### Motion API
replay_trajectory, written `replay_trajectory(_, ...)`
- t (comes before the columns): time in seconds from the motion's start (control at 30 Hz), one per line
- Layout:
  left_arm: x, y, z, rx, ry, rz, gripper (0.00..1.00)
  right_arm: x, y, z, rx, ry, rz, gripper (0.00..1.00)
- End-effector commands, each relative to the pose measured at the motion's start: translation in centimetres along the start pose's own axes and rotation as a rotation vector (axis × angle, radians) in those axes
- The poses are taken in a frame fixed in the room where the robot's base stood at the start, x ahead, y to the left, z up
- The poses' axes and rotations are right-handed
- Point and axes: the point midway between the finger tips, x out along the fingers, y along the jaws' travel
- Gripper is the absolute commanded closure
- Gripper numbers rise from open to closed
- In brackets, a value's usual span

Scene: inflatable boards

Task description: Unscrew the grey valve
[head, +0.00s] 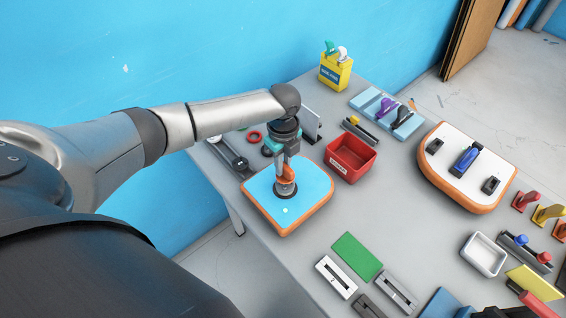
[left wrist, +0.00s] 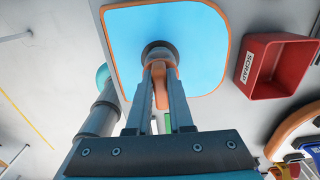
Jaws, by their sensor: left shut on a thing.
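The grey valve (head: 286,190) stands on a blue inflatable board with an orange rim (head: 313,184) on the table. In the left wrist view a grey round collar (left wrist: 158,50) and an orange part show on the board (left wrist: 200,35). My left gripper (head: 287,174) points down over the valve. In the left wrist view its fingers (left wrist: 160,80) are shut on the upper part of the valve, with the orange part between them. The fingers hide some of the valve. My right gripper is not seen.
A red scrap bin (head: 351,158) stands right of the board. A white board with an orange rim (head: 466,165) lies farther right. A green pad (head: 357,256) and slotted blocks lie in front. A yellow box (head: 335,72) stands at the back.

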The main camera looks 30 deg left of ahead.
Motion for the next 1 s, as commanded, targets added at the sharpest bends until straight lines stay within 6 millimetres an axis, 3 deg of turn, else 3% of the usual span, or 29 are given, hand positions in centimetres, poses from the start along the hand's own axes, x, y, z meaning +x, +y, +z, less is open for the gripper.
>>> replay_trajectory(1.0,2.1,0.0,0.0,0.0,0.0,0.0,1.0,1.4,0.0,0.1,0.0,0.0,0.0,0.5)
